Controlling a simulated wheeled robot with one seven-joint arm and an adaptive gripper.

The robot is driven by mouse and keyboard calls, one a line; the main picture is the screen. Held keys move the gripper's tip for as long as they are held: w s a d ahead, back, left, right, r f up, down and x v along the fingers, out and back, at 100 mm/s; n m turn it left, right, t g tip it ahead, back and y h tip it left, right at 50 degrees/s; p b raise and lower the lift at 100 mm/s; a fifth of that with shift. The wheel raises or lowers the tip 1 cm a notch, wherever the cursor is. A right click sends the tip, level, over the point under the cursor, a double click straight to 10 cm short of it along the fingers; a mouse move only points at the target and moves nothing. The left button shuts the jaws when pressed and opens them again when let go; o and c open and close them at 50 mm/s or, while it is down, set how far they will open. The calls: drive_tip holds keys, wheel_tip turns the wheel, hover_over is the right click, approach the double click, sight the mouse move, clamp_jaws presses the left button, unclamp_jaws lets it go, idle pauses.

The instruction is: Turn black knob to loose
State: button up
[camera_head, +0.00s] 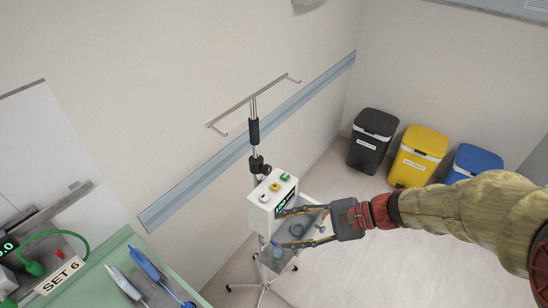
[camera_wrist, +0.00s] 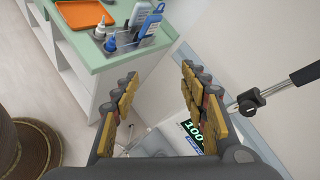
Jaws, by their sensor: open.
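The black knob (camera_head: 256,165) is on a clamp around the thin metal pole, just above a white device box (camera_head: 262,213). In the wrist view the black knob (camera_wrist: 248,101) is at the right, on the pole and outside my right finger. My gripper (camera_head: 281,228) is open, its fingers pointing left at the right side of the box, below and right of the knob. In the wrist view my gripper (camera_wrist: 159,76) has its two fingers wide apart with nothing between them. Whether a finger touches the box is unclear. The knob's marking is too small to read.
The pole has a black grip (camera_head: 254,132) and a crossbar (camera_head: 250,102) above. A grey basket (camera_head: 311,238) hangs by the box. A green-topped counter (camera_head: 106,280) with tools is at lower left. Black (camera_head: 372,139), yellow (camera_head: 419,155) and blue bins (camera_head: 474,162) line the wall. The right floor is clear.

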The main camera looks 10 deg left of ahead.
drive_tip(key=w+a+r+m+t+y+p, duration=0.2)
drive_tip(key=w+a+m+t+y+p, duration=0.25)
drive_tip(key=w, duration=0.45)
drive_tip(key=m+t+p, duration=0.4)
drive_tip(key=m+p, duration=0.1)
drive_tip(key=m, duration=0.4)
approach(269, 171)
drive_tip(key=a, duration=0.1)
drive_tip(key=shift+n, duration=0.25)
drive_tip(key=shift+x, duration=3.8)
drive_tip(key=shift+w+d+r, duration=0.1)
drive_tip(key=shift+w, duration=0.05)
drive_tip(key=shift+c, duration=0.3)
clamp_jaws()
